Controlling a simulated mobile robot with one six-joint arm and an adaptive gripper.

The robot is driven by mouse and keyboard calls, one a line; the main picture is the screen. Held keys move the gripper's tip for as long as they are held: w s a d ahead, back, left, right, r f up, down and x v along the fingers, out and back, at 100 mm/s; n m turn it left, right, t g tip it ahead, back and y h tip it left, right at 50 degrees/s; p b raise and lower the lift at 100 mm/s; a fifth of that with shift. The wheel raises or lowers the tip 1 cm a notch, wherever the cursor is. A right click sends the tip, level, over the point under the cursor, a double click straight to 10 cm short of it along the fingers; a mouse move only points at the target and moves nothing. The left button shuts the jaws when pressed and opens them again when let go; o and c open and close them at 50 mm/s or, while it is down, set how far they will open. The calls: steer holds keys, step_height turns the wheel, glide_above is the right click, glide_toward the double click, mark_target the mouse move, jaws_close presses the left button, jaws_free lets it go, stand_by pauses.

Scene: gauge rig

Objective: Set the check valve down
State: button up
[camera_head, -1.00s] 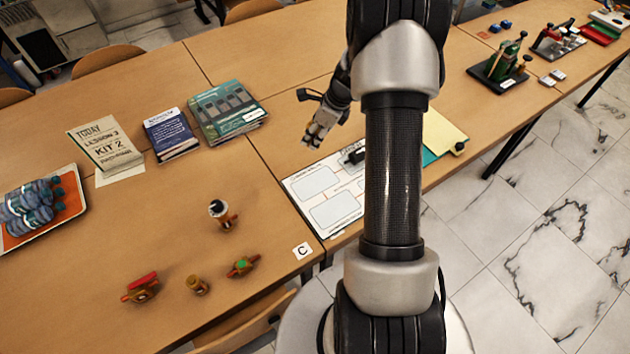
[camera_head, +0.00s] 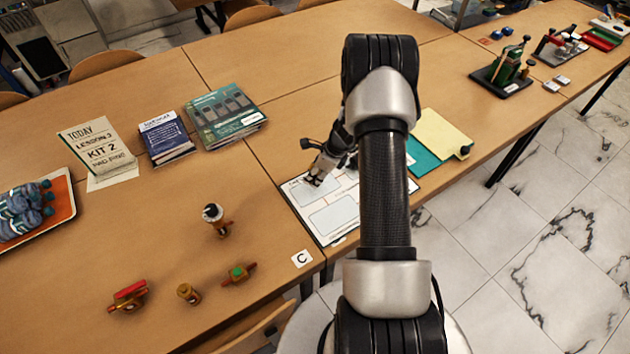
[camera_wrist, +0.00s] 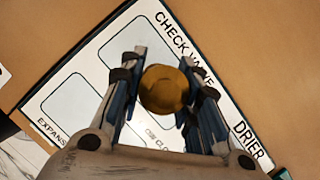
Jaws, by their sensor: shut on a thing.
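The check valve (camera_wrist: 164,88) shows in the wrist view as a round brass end between my two fingers. My gripper (camera_wrist: 163,95) is shut on it, with one finger on each side. In the head view my gripper (camera_head: 316,180) is over the upper left part of the white board (camera_head: 337,222), and the valve cannot be made out there. The board has outlined boxes, and its printed words "CHECK VALVE" and "DRIER" show in the wrist view beside my gripper. Whether the valve touches the board cannot be told.
A black-topped brass fitting (camera_head: 216,219), a red-handled valve (camera_head: 129,295), a small brass piece (camera_head: 188,293) and a green-topped valve (camera_head: 238,273) stand on the left table. Books (camera_head: 225,117) lie behind. A teal folder with yellow paper (camera_head: 440,135) is right of my arm.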

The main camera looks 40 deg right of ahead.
steer(key=shift+f, duration=1.25)
steer(key=shift+f+b, duration=0.2)
steer(key=shift+b, duration=0.2)
steer(key=o, duration=1.1)
steer(key=shift+r, duration=0.1)
